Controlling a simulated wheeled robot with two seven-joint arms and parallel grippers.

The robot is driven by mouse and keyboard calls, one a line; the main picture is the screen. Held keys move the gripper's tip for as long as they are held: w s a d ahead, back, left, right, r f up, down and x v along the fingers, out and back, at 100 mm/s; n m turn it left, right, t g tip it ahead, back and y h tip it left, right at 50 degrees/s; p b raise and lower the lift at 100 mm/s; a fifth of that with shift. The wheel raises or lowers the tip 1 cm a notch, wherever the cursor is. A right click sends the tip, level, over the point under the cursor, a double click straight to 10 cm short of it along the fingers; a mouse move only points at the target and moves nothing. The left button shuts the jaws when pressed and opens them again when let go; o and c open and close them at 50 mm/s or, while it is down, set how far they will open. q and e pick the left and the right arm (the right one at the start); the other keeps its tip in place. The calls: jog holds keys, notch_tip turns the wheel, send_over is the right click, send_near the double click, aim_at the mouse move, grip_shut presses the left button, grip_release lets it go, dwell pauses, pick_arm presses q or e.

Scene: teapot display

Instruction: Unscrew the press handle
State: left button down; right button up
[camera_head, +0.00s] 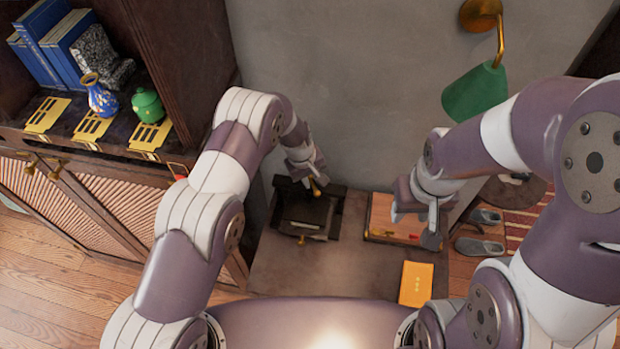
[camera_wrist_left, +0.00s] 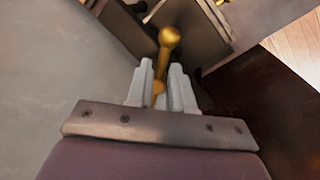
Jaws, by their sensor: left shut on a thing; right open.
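The press handle (camera_wrist_left: 168,40) is a brass rod with a round knob, seen in the left wrist view between the fingers of my left gripper (camera_wrist_left: 162,85). In the head view the same handle (camera_head: 316,186) is a small golden bit at the tip of my left gripper (camera_head: 312,181). That gripper is shut on the handle. The dark press (camera_head: 303,212) stands on the table below it, partly covered by the gripper. My right gripper (camera_head: 414,211) is open and empty, above the wooden board to the right of the press.
A wooden board (camera_head: 385,220) with small items lies right of the press. A yellow booklet (camera_head: 416,283) lies at the table's front right. A cabinet with a blue vase (camera_head: 102,100) and a green pot (camera_head: 147,106) stands at left. A green lamp (camera_head: 476,92) hangs on the wall.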

aim_at(312, 185)
pick_arm(q)
jog(key=n, duration=0.2)
jog(key=n+b, duration=0.1)
jog(key=n, duration=0.1)
jog(key=d+n+t+b, duration=0.1)
jog(key=n, duration=0.1)
jog(key=shift+w+d+r+y, duration=0.1)
jog(key=shift+w+y, duration=0.2)
jog(key=shift+w, duration=0.1)
jog(key=n+b, duration=0.2)
jog(key=shift+w+d+n+y, duration=0.15)
jog(key=shift+w+n+y, duration=0.1)
jog(key=shift+n+y, duration=0.05)
jog(key=shift+w+d+r+n+t+b, duration=0.1)
jog(key=shift+n+t+b, duration=0.2)
jog(key=shift+n+b, duration=0.5)
jog(key=shift+r+n, duration=0.1)
jog(key=shift+n, duration=0.2)
jog(key=c, duration=1.1)
grip_release()
jog(key=shift+o, duration=0.4)
jog(key=shift+a+f, duration=0.2)
jog(key=shift+a, duration=0.2)
jog(key=shift+d, duration=0.1)
jog(key=d+b+v, duration=0.1)
jog(key=b+v, duration=0.2)
jog(key=v, duration=0.9)
jog(key=shift+a+r+b, duration=0.35)
jog(key=shift+a+r, duration=0.05)
jog(key=shift+a, duration=0.1)
